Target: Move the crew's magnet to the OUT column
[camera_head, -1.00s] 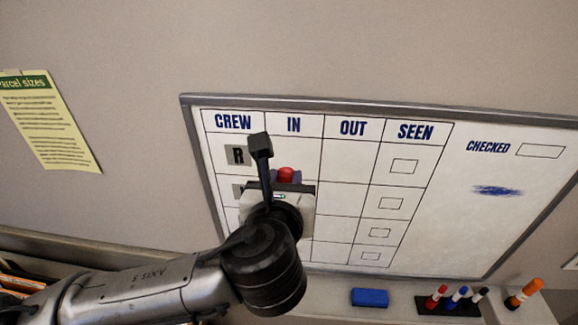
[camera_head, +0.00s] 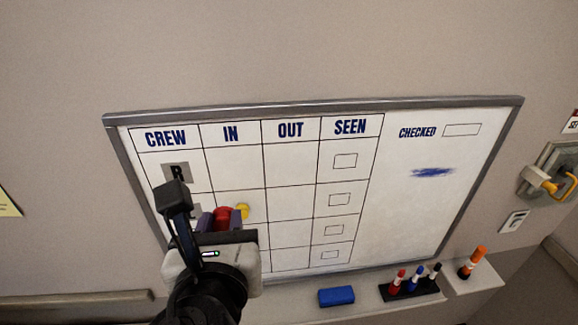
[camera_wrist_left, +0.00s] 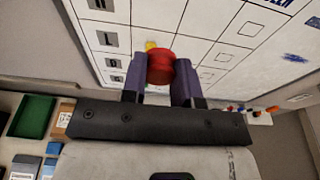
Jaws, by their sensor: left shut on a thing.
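My left gripper (camera_head: 222,220) is shut on a red round magnet (camera_head: 222,216), with a dark purple finger on each side of it. The left wrist view also shows the red magnet (camera_wrist_left: 160,67) between the fingers. In the head view it overlaps the left part of the IN column; I cannot tell whether it touches the board. A yellow magnet (camera_head: 243,211) shows just right of the gripper in the IN column and partly behind the red one in the left wrist view (camera_wrist_left: 151,45). The OUT column (camera_head: 291,165) shows no magnet. My right gripper is not in view.
The whiteboard (camera_head: 430,220) has CREW, IN, OUT and SEEN columns. A blue eraser (camera_head: 337,296) and several markers (camera_head: 410,283) sit on the ledge below. A latch with a yellow handle (camera_head: 548,181) is at far right. My gripper hides the lower left grid.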

